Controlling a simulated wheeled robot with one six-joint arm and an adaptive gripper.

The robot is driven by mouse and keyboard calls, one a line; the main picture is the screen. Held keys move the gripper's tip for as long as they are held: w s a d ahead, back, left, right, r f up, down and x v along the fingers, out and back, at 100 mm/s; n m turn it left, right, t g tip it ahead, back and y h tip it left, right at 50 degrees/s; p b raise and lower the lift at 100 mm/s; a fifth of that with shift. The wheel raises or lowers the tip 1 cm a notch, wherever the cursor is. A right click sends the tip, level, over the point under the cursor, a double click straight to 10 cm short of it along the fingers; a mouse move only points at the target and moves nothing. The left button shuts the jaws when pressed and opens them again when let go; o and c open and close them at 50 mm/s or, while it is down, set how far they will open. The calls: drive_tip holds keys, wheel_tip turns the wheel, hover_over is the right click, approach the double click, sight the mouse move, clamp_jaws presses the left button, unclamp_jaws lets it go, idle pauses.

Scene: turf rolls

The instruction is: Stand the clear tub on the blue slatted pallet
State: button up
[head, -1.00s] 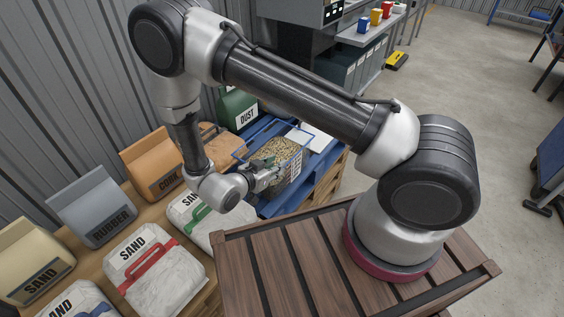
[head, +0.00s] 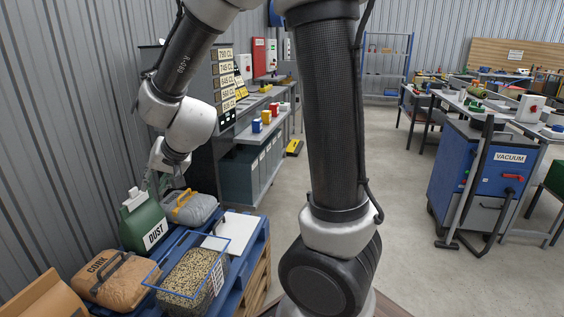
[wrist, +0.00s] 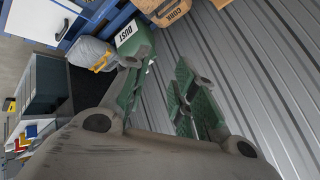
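The clear tub (head: 190,275), blue-rimmed and full of grainy tan material, stands upright on the blue slatted pallet (head: 252,243) in the head view. My gripper (head: 160,180) is raised beyond the tub, above and near the green DUST container (head: 146,226), and is apart from the tub. In the wrist view my gripper (wrist: 165,85) has its two fingers spread with nothing between them. The wrist view also shows the DUST container (wrist: 128,36) behind the fingers. The tub is not seen in the wrist view.
A grey bag with a yellow handle (head: 190,208) and a white panel (head: 236,230) lie by the tub. A brown CORK bag (head: 112,280) is left of it. A corrugated wall (head: 60,130) runs close on the left. Open floor (head: 400,270) lies to the right.

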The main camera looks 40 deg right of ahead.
drive_tip(key=s+d+r+n+g+h, duration=0.1)
drive_tip(key=s+d+r, duration=0.3)
drive_tip(key=s+d, duration=0.6)
drive_tip(key=s+d+r+n+g+h, duration=0.2)
drive_tip(key=s+d+r, duration=0.3)
drive_tip(key=s+d, duration=0.4)
drive_tip(key=s+n, duration=0.1)
drive_tip(key=s, duration=0.6)
drive_tip(key=shift+s+d+g, duration=0.3)
drive_tip(key=shift+d, duration=0.05)
drive_tip(key=shift+a, duration=0.1)
